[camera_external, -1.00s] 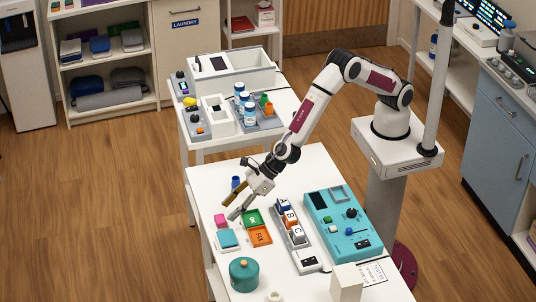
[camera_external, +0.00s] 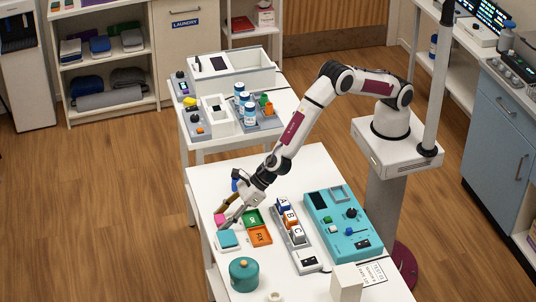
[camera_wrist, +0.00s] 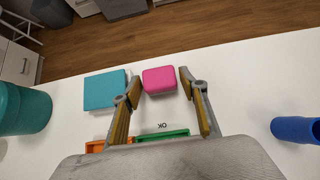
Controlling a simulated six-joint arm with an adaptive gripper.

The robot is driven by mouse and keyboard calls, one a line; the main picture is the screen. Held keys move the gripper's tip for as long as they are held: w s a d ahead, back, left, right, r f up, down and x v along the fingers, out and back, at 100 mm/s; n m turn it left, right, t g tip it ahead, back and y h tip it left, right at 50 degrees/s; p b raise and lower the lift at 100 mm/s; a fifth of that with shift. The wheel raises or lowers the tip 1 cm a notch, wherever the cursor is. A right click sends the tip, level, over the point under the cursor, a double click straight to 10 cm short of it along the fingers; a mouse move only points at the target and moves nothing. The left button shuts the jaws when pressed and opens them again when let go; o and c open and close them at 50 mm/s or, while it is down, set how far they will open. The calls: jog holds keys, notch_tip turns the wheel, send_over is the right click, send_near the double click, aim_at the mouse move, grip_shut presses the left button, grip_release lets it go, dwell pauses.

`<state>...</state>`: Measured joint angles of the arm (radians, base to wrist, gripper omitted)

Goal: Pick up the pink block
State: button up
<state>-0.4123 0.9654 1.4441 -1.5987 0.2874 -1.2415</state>
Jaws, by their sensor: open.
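The pink block (camera_wrist: 160,79) lies on the white table near its edge, ahead of and between my fingertips in the wrist view. In the external view the pink block (camera_external: 219,219) is partly covered by my gripper (camera_external: 222,219). My gripper (camera_wrist: 160,82) is open, with one finger on each side of the block's near end. The right finger looks very close to the block; I cannot tell whether it touches. Nothing is held.
A teal block (camera_wrist: 104,90) lies just left of the left finger. Green (camera_external: 252,218) and orange (camera_external: 260,237) trays lie beside it. A blue cylinder (camera_wrist: 296,129) stands to the right, and a teal pot (camera_external: 244,274) stands near the table's front. The table edge is just beyond the block.

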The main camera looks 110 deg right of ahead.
aim_at(224, 217)
jog(key=shift+c, duration=0.4)
jog(key=c, duration=0.7)
jog(key=shift+r, duration=0.1)
jog(key=shift+r, duration=4.9)
